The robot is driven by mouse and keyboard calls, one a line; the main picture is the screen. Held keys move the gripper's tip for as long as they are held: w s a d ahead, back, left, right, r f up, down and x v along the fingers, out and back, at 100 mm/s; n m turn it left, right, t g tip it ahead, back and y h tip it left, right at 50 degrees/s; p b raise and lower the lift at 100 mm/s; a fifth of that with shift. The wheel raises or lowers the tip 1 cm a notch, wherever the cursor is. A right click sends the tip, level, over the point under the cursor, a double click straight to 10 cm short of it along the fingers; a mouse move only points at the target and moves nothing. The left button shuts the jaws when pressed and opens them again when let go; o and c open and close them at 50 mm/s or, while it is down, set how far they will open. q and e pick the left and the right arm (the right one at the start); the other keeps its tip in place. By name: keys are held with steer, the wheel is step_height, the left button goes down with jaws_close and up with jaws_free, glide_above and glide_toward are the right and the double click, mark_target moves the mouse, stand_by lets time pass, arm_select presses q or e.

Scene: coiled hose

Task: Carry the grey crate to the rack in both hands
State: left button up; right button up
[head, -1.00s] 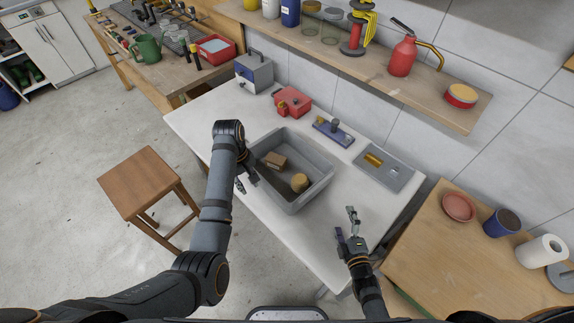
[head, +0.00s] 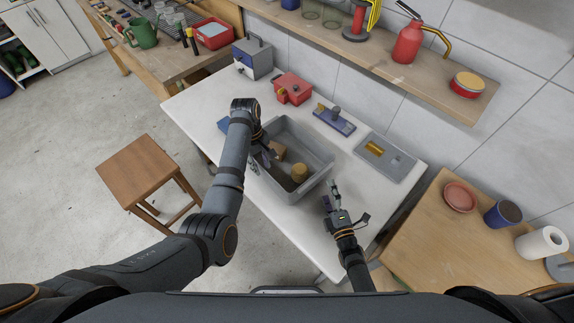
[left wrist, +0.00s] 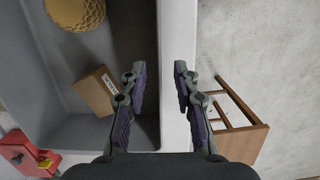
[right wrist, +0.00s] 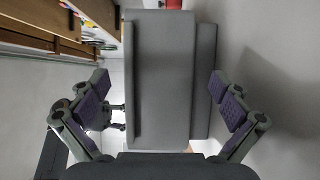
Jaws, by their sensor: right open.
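The grey crate (head: 313,187) stands upright on the white table. In it lie a small brown box (head: 277,150) and a tan round roll (head: 299,173); both also show in the left wrist view. My left gripper (head: 262,160) is open at the crate's left wall. In the left wrist view its fingers (left wrist: 155,90) lie over the wall's rim; I cannot tell whether they touch it. My right gripper (head: 329,196) is open beside the crate's right end. In the right wrist view the crate wall (right wrist: 165,75) shows between its fingers (right wrist: 163,95), seemingly apart. I cannot identify a rack.
Behind the crate are a red box (head: 293,88), a blue device (head: 335,119) and a grey tray (head: 398,166). A wooden stool (head: 145,170) stands on the left. A wooden table (head: 430,240) is on the right. A shelf (head: 400,80) hangs above.

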mark_target(265, 181)
arm_select(q)
steer(key=shift+s+d+f, duration=0.1)
steer(key=shift+d+f, duration=0.05)
steer(key=shift+f, duration=1)
steer(key=shift+s+d+f, duration=0.1)
steer(key=shift+f, duration=1.05)
arm_select(e)
steer(key=shift+x, duration=2.3)
arm_select(q)
jaws_close()
arm_select(e)
steer(key=c, duration=0.7)
arm_select(q)
steer(key=shift+r, duration=0.1)
arm_select(e)
steer(key=c, duration=0.4)
